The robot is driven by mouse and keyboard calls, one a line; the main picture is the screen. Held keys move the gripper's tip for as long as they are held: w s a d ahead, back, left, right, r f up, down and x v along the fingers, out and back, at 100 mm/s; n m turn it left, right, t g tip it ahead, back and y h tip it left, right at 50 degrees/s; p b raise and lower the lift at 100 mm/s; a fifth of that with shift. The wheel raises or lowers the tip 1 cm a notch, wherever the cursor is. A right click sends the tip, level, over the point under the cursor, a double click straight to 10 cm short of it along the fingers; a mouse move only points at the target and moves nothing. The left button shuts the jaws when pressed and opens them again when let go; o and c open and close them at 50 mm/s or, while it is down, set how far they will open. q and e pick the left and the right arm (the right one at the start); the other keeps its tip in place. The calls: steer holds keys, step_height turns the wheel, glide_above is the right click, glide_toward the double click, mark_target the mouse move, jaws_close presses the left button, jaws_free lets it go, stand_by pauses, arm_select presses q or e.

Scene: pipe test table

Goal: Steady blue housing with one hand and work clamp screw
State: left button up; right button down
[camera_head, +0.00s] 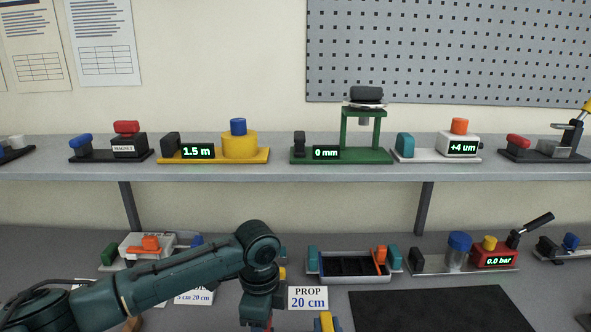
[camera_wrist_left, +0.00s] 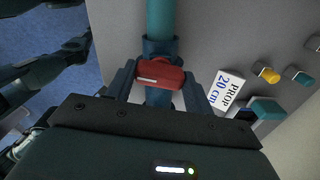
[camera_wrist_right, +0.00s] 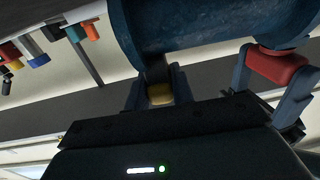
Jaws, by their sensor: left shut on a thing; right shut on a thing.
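The blue housing (camera_wrist_right: 200,25) fills the top of the right wrist view; its collar (camera_wrist_left: 160,48) sits on a teal pipe (camera_wrist_left: 160,18) in the left wrist view. My left gripper (camera_wrist_left: 160,78) is shut on a red block-shaped handle (camera_wrist_left: 160,77) at the housing. That red handle also shows at the right of the right wrist view (camera_wrist_right: 277,65). My right gripper (camera_wrist_right: 158,92) is shut on a small yellow piece (camera_wrist_right: 159,95) just below the housing, probably the clamp screw.
A "PROP 20 cm" card (camera_head: 308,298) stands on the bench beside my left wrist. A grey tray (camera_head: 352,279), a black mat (camera_head: 440,310) and a red gauge device (camera_head: 494,256) lie behind and right. A shelf (camera_head: 300,171) with several instruments spans the back.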

arm_select(q)
steer(key=shift+m, duration=0.3)
steer(key=m, duration=0.2)
steer(key=shift+m, duration=0.4)
steer(key=o, duration=1.2)
steer(key=shift+c, duration=0.2)
step_height(320, 180, up, 15)
